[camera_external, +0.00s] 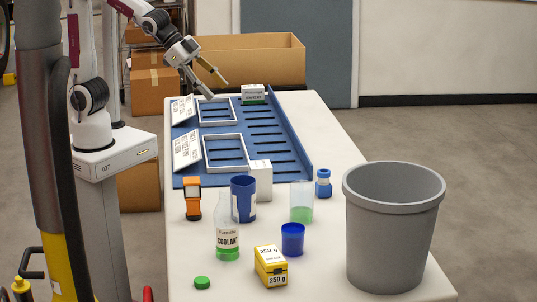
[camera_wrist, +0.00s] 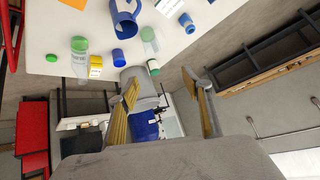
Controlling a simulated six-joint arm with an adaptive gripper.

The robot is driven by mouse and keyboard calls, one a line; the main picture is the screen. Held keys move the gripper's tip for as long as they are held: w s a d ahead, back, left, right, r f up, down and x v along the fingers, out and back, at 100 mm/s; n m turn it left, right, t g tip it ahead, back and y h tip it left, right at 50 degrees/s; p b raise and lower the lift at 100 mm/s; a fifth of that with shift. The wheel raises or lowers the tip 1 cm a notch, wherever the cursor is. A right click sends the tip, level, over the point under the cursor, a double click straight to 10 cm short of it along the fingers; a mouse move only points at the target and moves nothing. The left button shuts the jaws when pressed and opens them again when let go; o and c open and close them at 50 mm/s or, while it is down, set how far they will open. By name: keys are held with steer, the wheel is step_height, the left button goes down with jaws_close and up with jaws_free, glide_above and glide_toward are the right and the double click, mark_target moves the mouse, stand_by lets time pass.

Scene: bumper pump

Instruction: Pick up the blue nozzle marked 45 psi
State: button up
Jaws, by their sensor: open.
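A small blue nozzle-like piece (camera_external: 323,183) stands upright on the white table, right of the white box; its marking is too small to read. It also shows near the top of the wrist view (camera_wrist: 187,22). My gripper (camera_external: 218,90) is open and empty above the far part of the blue tray, well away from the blue piece. In the wrist view my gripper (camera_wrist: 160,76) has its two yellow-padded fingers spread with nothing held between them.
The blue tray (camera_external: 295,140) holds two white frames. A white box (camera_external: 261,180), blue mug (camera_external: 243,199), coolant bottle (camera_external: 227,240), blue cup (camera_external: 293,239), clear beaker (camera_external: 301,202), orange device (camera_external: 193,203) and yellow box (camera_external: 270,266) crowd the near table. A grey bin (camera_external: 391,230) stands right.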

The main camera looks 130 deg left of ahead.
steer(key=w+a+f+t, duration=0.2)
steer(key=w+a+f, duration=0.8)
steer(key=w+a, duration=0.5)
steer(key=w+a+f+t, duration=0.25)
steer(key=a+f, duration=0.35)
steer(key=f, duration=0.4)
steer(key=h, duration=0.2)
glide_toward(324, 177)
steer(key=shift+w+a+f+t, duration=0.25)
steer(key=shift+a+f+t, duration=0.2)
steer(key=shift+a+f, duration=0.65)
steer(key=shift+d+f, duration=0.1)
steer(key=shift+d, duration=0.05)
steer(key=shift+x, duration=1.3)
steer(key=shift+w+f, duration=0.1)
steer(key=shift+w, duration=0.05)
steer(key=shift+x, duration=2.45)
